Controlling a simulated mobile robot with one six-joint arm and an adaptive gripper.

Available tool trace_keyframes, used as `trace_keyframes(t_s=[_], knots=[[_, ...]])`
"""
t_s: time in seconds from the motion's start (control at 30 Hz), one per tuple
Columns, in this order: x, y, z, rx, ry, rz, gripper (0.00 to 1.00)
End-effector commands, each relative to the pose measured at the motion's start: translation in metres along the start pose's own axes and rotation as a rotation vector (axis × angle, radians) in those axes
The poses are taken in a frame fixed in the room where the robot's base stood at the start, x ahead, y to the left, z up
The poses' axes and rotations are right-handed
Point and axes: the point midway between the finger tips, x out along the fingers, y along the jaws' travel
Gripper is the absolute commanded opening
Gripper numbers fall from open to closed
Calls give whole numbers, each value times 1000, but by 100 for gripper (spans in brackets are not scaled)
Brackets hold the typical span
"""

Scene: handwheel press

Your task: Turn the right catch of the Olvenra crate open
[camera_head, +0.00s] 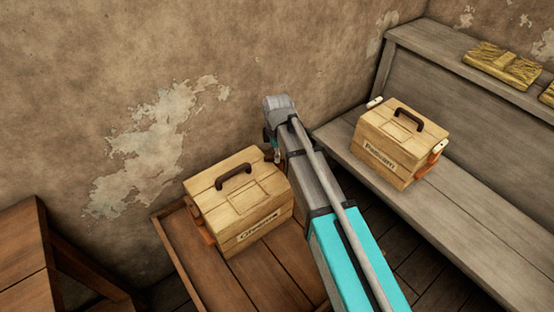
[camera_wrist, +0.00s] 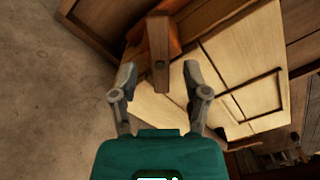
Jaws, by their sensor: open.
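A pale wooden crate (camera_head: 238,205) with a dark handle stands at the centre left; its front label is too blurred to read surely as Olvenra. An orange catch (camera_head: 207,236) shows on its left side; its right side is partly hidden by my arm. My gripper (camera_head: 273,150) is beside that crate's far right corner, mostly hidden by my arm in the head view. In the wrist view, my open gripper (camera_wrist: 160,78) has its fingers on either side of a brown catch bar (camera_wrist: 159,50) with orange behind it. Contact cannot be told. The crate (camera_wrist: 240,60) lies to the right.
The crate stands on a brown wooden table (camera_head: 185,255) with a raised rim, near the plaster wall. A second crate (camera_head: 395,140), labelled differently, stands on a grey bench (camera_head: 480,210) at the right. Yellowish boards (camera_head: 500,65) lie on the upper ledge.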

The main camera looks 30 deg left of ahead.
Motion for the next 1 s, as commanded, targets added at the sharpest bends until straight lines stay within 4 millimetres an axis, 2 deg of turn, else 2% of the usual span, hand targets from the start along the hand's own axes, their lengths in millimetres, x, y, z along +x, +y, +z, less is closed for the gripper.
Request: trace_keyframes(t_s=[0.03, 0.2, 0.67, 1.0], knots=[[6, 0, 0, 0, 0, 0, 60], [13, 0, 0, 0, 0, 0, 60], [14, 0, 0, 0, 0, 0, 60], [14, 0, 0, 0, 0, 0, 0]])
